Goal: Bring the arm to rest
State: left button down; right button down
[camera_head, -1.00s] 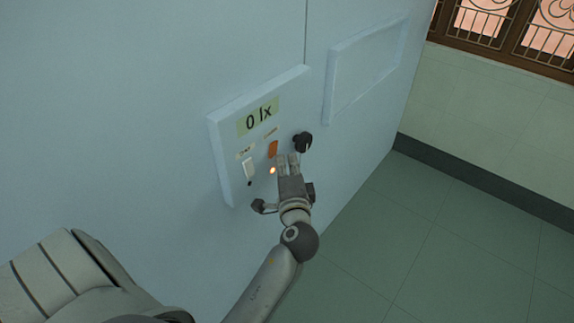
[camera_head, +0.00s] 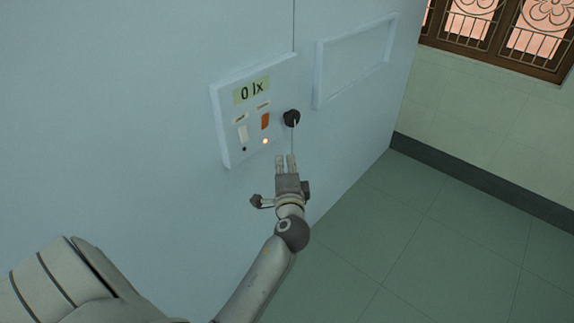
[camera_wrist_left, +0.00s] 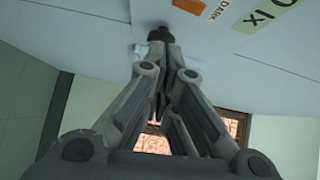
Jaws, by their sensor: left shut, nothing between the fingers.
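My left gripper (camera_head: 286,160) is shut and empty in front of the light-blue cabinet wall, just below the control panel (camera_head: 228,152). In the left wrist view the gripper (camera_wrist_left: 160,42) points at the wall, with the black knob (camera_wrist_left: 160,33) behind its tips. In the head view the panel carries a display reading "0 lx" (camera_head: 252,90), a white switch (camera_head: 243,134), an orange switch (camera_head: 265,121), a lit lamp (camera_head: 265,141) and the black knob (camera_head: 291,118). The fingertips sit apart from the knob in the head view. My right gripper is not in view.
A raised blank frame (camera_head: 355,60) is on the cabinet wall right of the panel. Green tiled floor (camera_head: 440,240) lies open on the right. A dark skirting (camera_head: 480,183) and a barred window (camera_head: 500,35) are at the far wall.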

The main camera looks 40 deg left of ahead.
pick_arm(q)
jog(key=shift+w+f, duration=0.1)
jog(key=shift+w, duration=0.05)
jog(key=s+d+f+g+h, duration=0.1)
jog(key=d+f+h, duration=0.2)
jog(key=f, duration=0.7)
jog(key=s+d+f+g+h, duration=0.1)
jog(key=d+f+h, duration=0.15)
jog(key=f, duration=0.85)
jog(key=s+d+f+g+h, duration=0.1)
jog(key=s+d+f+g, duration=0.2)
jog(key=f, duration=0.5)
jog(key=s+d+f+h, duration=0.2)
jog(key=s+f, duration=0.4)
jog(key=f, duration=0.2)
jog(key=s+d+f+n+g+h, duration=0.2)
jog(key=s+d+f+n+g, duration=0.15)
jog(key=s+f, duration=0.95)
jog(key=s+f+n+g, duration=0.2)
jog(key=s+f, duration=0.1)
jog(key=s, duration=0.8)
jog(key=s+f+n+g, duration=0.1)
jog(key=s+f, duration=0.3)
jog(key=s, duration=0.8)
jog(key=shift+s+a+n+g, duration=0.25)
jog(key=shift+a+n+g, duration=0.15)
jog(key=shift+g, duration=0.15)
